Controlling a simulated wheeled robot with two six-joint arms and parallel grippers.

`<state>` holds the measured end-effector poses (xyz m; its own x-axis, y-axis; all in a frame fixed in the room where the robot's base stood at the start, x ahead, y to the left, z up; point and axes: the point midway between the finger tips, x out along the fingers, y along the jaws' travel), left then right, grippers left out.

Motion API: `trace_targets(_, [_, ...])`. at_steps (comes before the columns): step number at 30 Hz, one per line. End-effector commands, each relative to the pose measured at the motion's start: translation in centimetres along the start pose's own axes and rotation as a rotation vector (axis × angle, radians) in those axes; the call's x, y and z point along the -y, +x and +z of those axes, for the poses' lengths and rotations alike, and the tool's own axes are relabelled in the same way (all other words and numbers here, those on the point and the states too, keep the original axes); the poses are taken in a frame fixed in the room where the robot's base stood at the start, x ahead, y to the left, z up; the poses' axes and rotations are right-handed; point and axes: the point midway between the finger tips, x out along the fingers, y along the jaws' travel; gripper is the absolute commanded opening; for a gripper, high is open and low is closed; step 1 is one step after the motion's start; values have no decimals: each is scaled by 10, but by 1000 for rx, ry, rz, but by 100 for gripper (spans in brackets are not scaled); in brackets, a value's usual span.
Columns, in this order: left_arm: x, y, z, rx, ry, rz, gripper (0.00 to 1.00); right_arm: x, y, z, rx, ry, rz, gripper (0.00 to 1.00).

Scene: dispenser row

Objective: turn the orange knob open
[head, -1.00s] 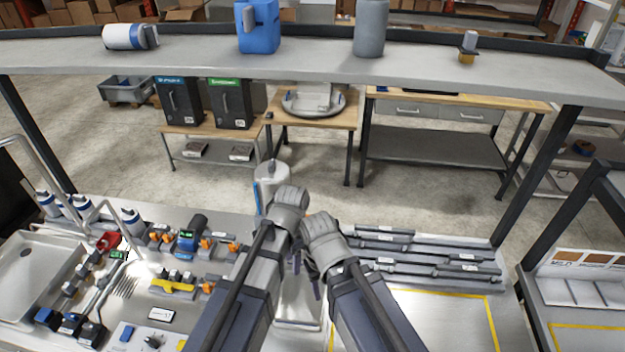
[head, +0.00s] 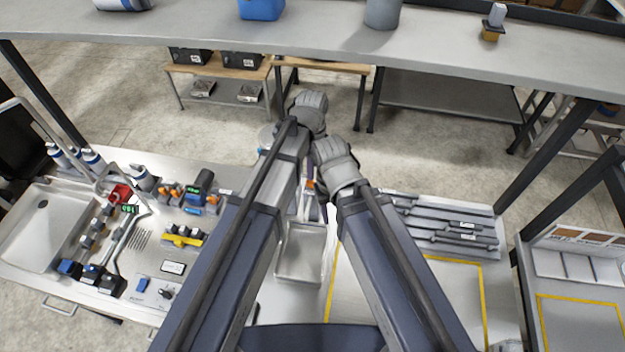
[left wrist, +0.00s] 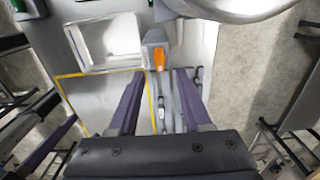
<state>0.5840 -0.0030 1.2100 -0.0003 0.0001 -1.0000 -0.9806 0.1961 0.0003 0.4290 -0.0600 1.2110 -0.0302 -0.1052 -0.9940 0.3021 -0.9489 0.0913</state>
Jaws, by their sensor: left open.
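The orange knob (left wrist: 158,59) shows in the left wrist view on a small grey block, ahead of my left gripper (left wrist: 159,75) and between the lines of its two fingers. The fingers are apart, with no contact on the knob visible. In the head view, a small bit of the orange knob (head: 310,184) shows beside my left gripper (head: 311,199), mostly hidden by my arms. My right wrist is close beside the left one; its fingers cannot be made out clearly. The knob's turn angle is hard to read.
A shallow metal tray (head: 302,252) lies below my arms. Grey bars (head: 445,225) are stacked to the right, behind a yellow-marked area. Small fittings and a sink (head: 40,232) crowd the left. A raised shelf (head: 330,45) with containers crosses the back.

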Motion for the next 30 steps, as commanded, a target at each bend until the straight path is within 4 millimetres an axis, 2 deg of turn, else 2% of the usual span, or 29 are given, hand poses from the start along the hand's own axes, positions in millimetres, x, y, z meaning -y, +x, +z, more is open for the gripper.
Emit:
trace_targets(1, [0, 11, 0, 0, 0, 0, 49, 1, 11, -1, 0, -3, 1, 50])
trace_targets(12, [0, 57, 0, 0, -1, 0, 49, 5, 57, -4, -2, -17, 2, 50])
trace_targets(16, [0, 63, 0, 0, -1, 0, 49, 5, 63, -4, -3, -16, 2, 50])
trace_targets(24, [0, 62, 0, 0, -1, 0, 49, 5, 62, -4, -3, -15, 2, 50])
trace_targets(25, [0, 62, 0, 0, -1, 0, 48, 5, 62, -4, -3, -15, 2, 50])
trace_targets(30, [0, 62, 0, 0, -1, 0, 28, 5, 62, -4, -3, -15, 2, 50])
